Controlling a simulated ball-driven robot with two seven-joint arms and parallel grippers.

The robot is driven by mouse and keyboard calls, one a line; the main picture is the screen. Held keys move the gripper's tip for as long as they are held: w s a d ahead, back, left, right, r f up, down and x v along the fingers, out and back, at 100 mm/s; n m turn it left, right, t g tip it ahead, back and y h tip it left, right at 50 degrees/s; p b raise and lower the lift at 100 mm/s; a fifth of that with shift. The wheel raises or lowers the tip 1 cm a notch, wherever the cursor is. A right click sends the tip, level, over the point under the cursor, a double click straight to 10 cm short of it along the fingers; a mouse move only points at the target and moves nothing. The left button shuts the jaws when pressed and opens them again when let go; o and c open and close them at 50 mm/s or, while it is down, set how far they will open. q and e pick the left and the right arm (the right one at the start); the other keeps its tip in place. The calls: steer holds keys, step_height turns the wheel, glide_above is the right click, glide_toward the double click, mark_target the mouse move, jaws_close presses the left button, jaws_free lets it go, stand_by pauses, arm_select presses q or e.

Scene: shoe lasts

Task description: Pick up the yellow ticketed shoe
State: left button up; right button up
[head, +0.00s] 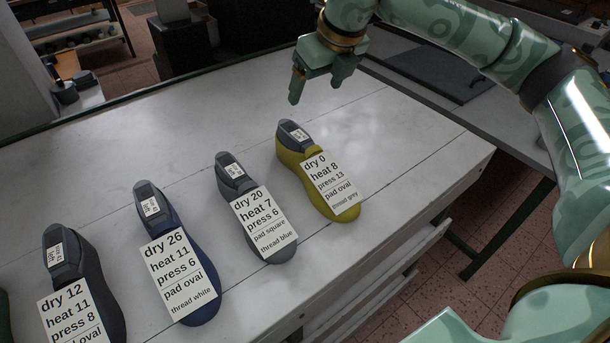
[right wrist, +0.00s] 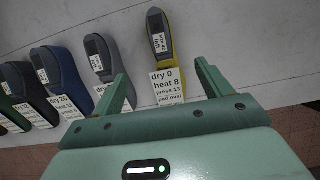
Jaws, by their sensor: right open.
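The yellow shoe (head: 289,157) stands at the right end of a row on the white table, with a grey top block and a white ticket reading dry 0, heat 8, press 13, pad oval, thread grey. My right gripper (head: 314,84) is open and empty, above and behind the yellow shoe, apart from it. In the right wrist view the yellow shoe (right wrist: 167,61) lies beyond and between the spread fingers of the right gripper (right wrist: 162,82), its lower part hidden by the gripper body. My left gripper is not in view.
A grey shoe (head: 270,244) with a ticket stands just left of the yellow one. A blue shoe (head: 200,306) and a dark grey shoe (head: 87,261) are further left. The white table (head: 400,180) is clear right of the yellow shoe, up to its edge.

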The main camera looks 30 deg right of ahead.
mark_target(302, 137)
steer(key=b+x, duration=0.1)
steer(key=x, duration=0.3)
steer(key=b+x, duration=0.2)
steer(key=x, duration=0.3)
steer(key=s+b+x, duration=0.1)
steer(key=x, duration=0.4)
steer(key=shift+f, duration=0.15)
steer(key=b+x, duration=0.1)
steer(key=x, duration=0.2)
steer(key=b+x, duration=0.1)
steer(key=x, duration=0.1)
steer(key=shift+s+f+b, duration=0.3)
steer(key=shift+w, duration=0.15)
steer(key=shift+r, duration=0.1)
steer(key=shift+c, duration=0.7)
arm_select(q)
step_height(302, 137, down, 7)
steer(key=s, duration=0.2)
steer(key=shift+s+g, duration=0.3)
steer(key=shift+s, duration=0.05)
arm_select(e)
steer(key=c, duration=1.5)
